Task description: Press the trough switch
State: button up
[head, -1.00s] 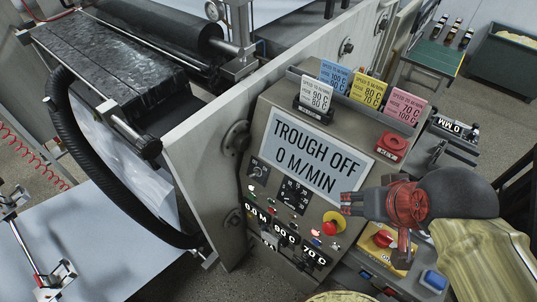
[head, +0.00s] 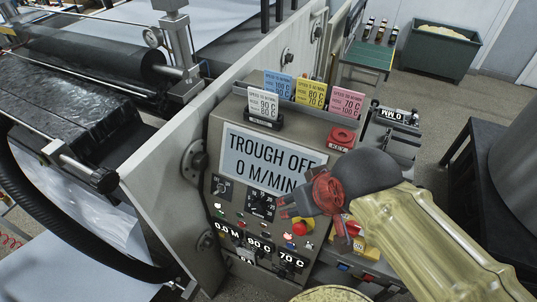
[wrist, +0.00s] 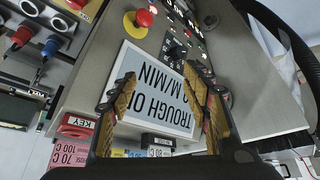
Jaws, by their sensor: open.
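The grey control panel (head: 215,140) carries a screen (head: 245,150) reading TROUGH OFF and 0 M/MIN. Below the screen are a small switch plate (head: 222,187), a black rotary dial (head: 261,205), and several small coloured buttons and lamps. Their labels are too small to read, so I cannot tell which is the trough switch. My gripper (head: 284,206) is open and empty in front of the panel, near the screen's lower right corner and above the red emergency button (head: 300,228). In the wrist view my fingers (wrist: 158,78) spread over the screen (wrist: 150,90).
White, blue, yellow and pink cards (head: 347,101) stand along the panel top beside a red KEY block (head: 342,136). Readouts (head: 260,246) sit low on the panel. The coating machine's black roller (head: 90,52) is at left. A green bin (head: 432,50) stands far back.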

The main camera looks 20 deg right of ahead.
aim_at(367, 279)
jog(key=k+l, duration=0.15)
jog(key=l, duration=0.2)
jog(key=k+l+z, duration=0.1)
jog(key=l, duration=0.25)
jog(key=k+l+z, duration=0.1)
jog(key=k+l, duration=0.3)
jog(key=l, duration=0.3)
